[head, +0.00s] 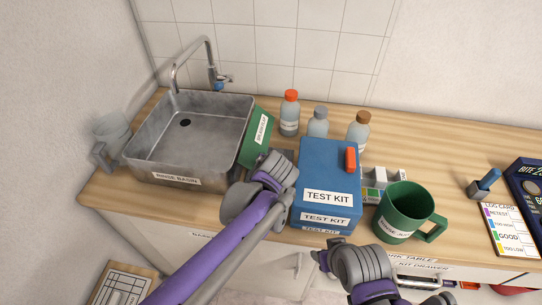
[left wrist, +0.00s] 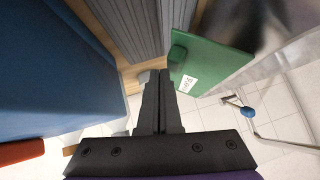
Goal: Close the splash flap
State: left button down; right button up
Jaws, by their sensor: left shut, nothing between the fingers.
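The splash flap (head: 257,136) is a green panel with a white label. It leans outward along the right side of the steel rinse basin (head: 191,112). In the left wrist view the flap (left wrist: 209,58) is just right of my left gripper's fingertips (left wrist: 160,76), which are shut and empty. I cannot tell whether they touch it. In the head view my left gripper (head: 277,170) is between the flap and the blue test kit, its fingertips hidden by the wrist. My right gripper (head: 324,259) is low in front of the counter, its finger opening unclear.
The blue test kit (head: 329,176) stands close right of my left gripper. Several bottles (head: 289,116) stand behind it. A green mug (head: 404,211) is to its right. A faucet (head: 211,66) rises behind the basin, and a clear jug (head: 112,135) stands left.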

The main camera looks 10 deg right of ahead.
pick_arm(q)
notch_tip(320, 180, down, 3)
jog(key=shift+a+r+b, duration=0.15)
jog(key=shift+b, duration=0.4)
jog(key=shift+w+a+f+m+t+y+b, duration=0.1)
jog(key=shift+a+f+m+t+y+b, duration=0.2)
jog(key=shift+f+y, duration=0.25)
jog(key=shift+w+a+f+m+t+y+b, duration=0.1)
jog(key=shift+a+f+m+t+y+b, duration=0.15)
jog(key=shift+f+m+y, duration=0.25)
jog(key=shift+w+a+f+b, duration=0.2)
jog(key=shift+a+f+b, duration=0.1)
jog(key=shift+a+f, duration=0.3)
jog(key=shift+w+a+f+b, duration=0.25)
jog(key=shift+a+f, duration=0.2)
jog(key=shift+a, duration=0.15)
jog(key=shift+a+f, duration=0.1)
jog(key=shift+a, duration=0.05)
dwell(1.8)
